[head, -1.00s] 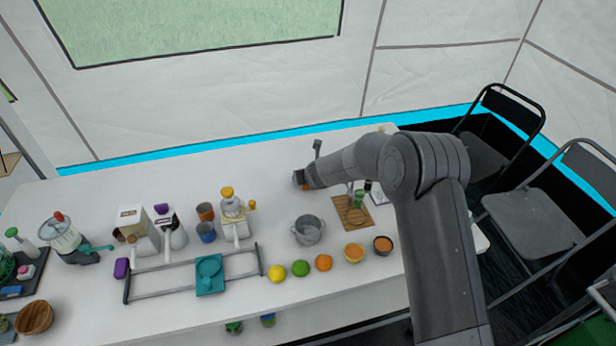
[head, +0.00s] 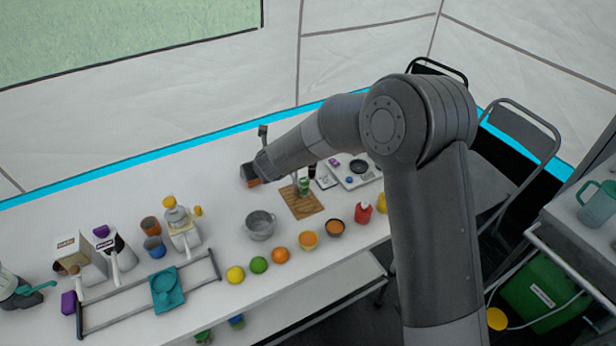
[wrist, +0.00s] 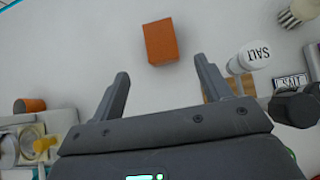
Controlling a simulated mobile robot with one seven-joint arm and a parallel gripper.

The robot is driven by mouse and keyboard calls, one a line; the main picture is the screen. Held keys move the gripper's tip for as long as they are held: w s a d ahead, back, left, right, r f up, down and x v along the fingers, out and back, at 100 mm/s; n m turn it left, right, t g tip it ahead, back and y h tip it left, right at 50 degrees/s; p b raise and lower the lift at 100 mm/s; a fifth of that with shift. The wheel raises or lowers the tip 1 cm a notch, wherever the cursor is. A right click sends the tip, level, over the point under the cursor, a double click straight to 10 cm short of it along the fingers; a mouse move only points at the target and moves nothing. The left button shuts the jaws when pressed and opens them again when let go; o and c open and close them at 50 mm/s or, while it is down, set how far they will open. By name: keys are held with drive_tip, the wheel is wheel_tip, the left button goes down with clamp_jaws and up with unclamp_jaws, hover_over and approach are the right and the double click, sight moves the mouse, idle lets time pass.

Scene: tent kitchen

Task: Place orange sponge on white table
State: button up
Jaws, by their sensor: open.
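The orange sponge (wrist: 161,41) is a small block lying on the white table, seen clearly in the wrist view ahead of my gripper. In the head view the sponge (head: 253,182) shows only in part at the end of my arm. My gripper (wrist: 160,84) is open and empty, its two fingers spread apart, with the sponge beyond the gap between the fingertips. In the head view my gripper is near the back of the white table (head: 215,230), and its fingers are mostly hidden.
A salt shaker (wrist: 252,56) stands close to the right finger. A wooden board (head: 301,204), a metal pot (head: 260,226) and several fruits are nearer the front. A juicer (head: 180,222) and cups stand to the left. Bare table surrounds the sponge.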

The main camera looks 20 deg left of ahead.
drive_tip(key=s+d+r+n, duration=0.2)
drive_tip(key=d+r+n, duration=0.5)
drive_tip(key=d+r, duration=0.3)
drive_tip(key=s+d+r+n, duration=0.2)
drive_tip(key=d+r+n, duration=0.5)
drive_tip(key=d+r, duration=0.3)
drive_tip(key=s+d+r+n+h, duration=0.1)
drive_tip(key=s+d+n+h, duration=0.2)
drive_tip(key=s+d+n, duration=0.3)
drive_tip(key=s+d+r+n+h, duration=0.1)
drive_tip(key=s+d+n+h, duration=0.2)
drive_tip(key=s+d, duration=1.4)
drive_tip(key=d+n, duration=0.4)
drive_tip(key=d, duration=0.2)
drive_tip(key=shift+d+g, duration=0.15)
drive_tip(key=shift+g, duration=0.25)
